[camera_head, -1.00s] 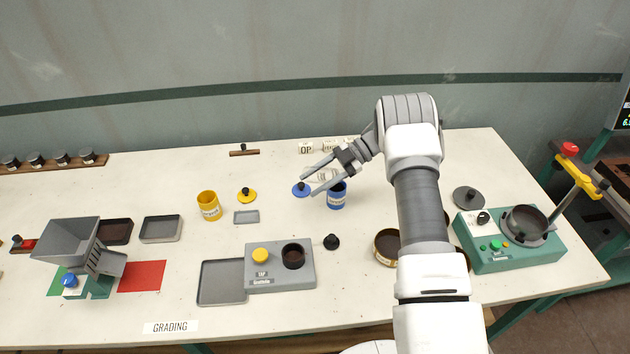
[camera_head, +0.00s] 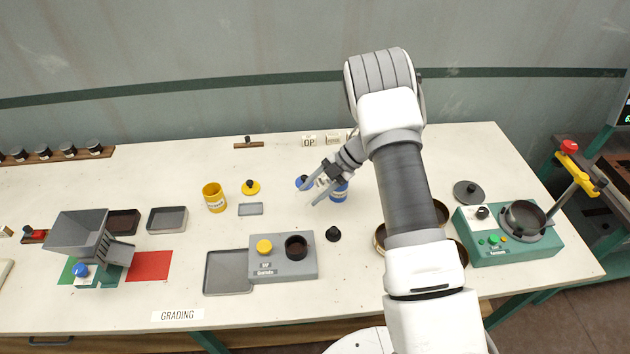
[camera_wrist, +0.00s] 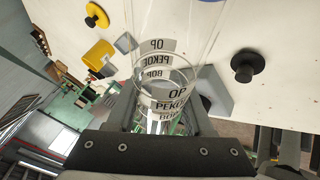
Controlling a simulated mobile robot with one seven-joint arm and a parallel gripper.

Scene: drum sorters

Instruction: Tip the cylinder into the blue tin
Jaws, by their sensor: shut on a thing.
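My gripper (camera_head: 310,196) is shut on a clear cylinder (camera_wrist: 165,80) with OP, PEKOE and BOP labels on its wall. The cylinder fills the middle of the wrist view; in the head view it is hard to make out between the fingers. I cannot tell what the cylinder holds.
A yellow tin (camera_head: 214,198), a yellow lid (camera_head: 251,187) and a small grey tray (camera_head: 251,209) stand to the left. A black knob (camera_head: 333,234) and a grey tap box (camera_head: 283,257) are nearer the front. A green machine (camera_head: 508,238) stands at the right.

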